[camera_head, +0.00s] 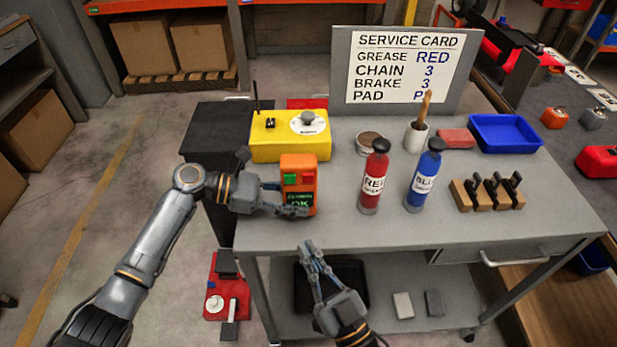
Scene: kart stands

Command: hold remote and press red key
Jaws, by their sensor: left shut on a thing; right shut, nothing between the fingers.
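The orange remote (299,162) is upright, with its face toward me, at the left front of the grey workbench (335,225). Its face has a green key (290,179), a red key (307,179) and a dark screen with green text that reads "OK" at the end. My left gripper (295,210) comes in from the left and is shut on the remote at its lower part. Its fingers cover part of the remote. My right gripper (306,246) is shut and empty, below the remote in the picture, in front of the bench edge. It is apart from the remote.
A yellow box (290,147) with an antenna stands behind the remote. To the right are a red bottle (373,180), a blue bottle (424,180), a wooden rack (487,195) and a blue tray (505,133). A service card (405,70) stands behind.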

